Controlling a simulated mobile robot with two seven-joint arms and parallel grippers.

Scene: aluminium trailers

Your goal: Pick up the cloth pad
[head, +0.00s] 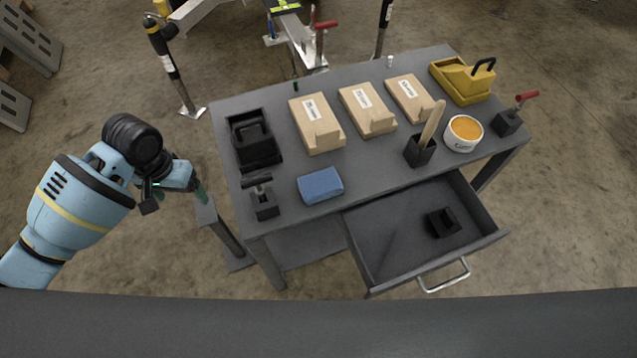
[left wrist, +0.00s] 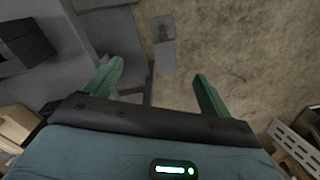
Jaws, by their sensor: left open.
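The cloth pad (head: 320,186) is a small blue block lying flat near the front edge of the grey table (head: 290,192), left of the open drawer. My left gripper (head: 178,194) is off the table's left side, over the floor, well apart from the pad. Its green fingers are spread with nothing between them; the left wrist view shows the open jaws (left wrist: 157,86) too. The pad does not show in the left wrist view. My right gripper is not in view.
A black holder with a handle (head: 264,204) stands just left of the pad. A black tray (head: 252,142), wooden blocks (head: 317,125), a brush holder (head: 419,152) and a tub (head: 463,134) stand behind. The drawer (head: 390,250) juts out, holding a black piece (head: 443,223).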

